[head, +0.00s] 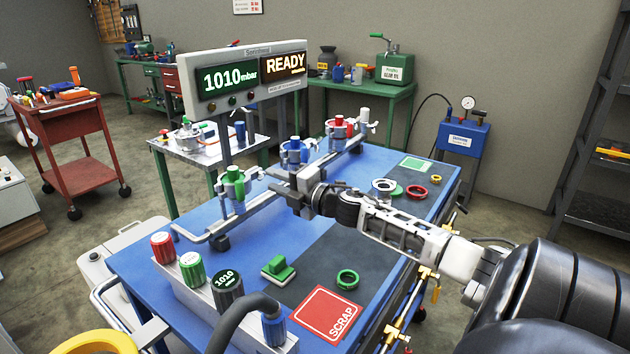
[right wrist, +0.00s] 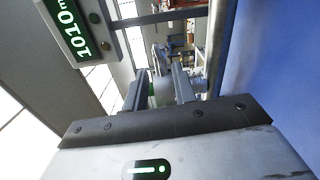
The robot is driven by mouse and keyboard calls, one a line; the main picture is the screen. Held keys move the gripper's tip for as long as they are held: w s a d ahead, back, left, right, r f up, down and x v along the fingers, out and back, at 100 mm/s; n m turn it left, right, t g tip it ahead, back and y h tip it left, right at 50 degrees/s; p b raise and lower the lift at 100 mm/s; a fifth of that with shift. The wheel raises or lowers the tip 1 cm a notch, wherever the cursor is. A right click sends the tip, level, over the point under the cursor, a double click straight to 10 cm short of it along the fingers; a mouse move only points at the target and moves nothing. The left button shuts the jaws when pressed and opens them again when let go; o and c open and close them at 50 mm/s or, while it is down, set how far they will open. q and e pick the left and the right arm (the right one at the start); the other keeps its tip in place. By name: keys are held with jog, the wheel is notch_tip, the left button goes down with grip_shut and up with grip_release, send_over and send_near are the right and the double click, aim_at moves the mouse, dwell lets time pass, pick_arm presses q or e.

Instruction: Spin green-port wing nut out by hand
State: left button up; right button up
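The green port (head: 233,182) stands on the pipe manifold at the left of the blue bench, with a metal clamp around it. Its wing nut (head: 254,173) sticks out on the clamp's right side. My right gripper (head: 272,183) comes in from the right, with its fingertips just short of the wing nut. In the right wrist view the gripper's (right wrist: 158,88) two fingers stand apart. A grey clamp part shows between and beyond them; I cannot tell whether either finger touches it. My left gripper is in neither view.
Blue (head: 293,152) and red (head: 338,127) ports stand farther along the manifold. A display panel (head: 250,78) reading 1010 mbar and READY rises behind the green port. A green part (head: 278,269), a green ring (head: 347,279) and the red SCRAP mat (head: 326,312) lie in front.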

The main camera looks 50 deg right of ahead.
jog(key=s+d, duration=0.1)
jog(key=s, duration=1.2)
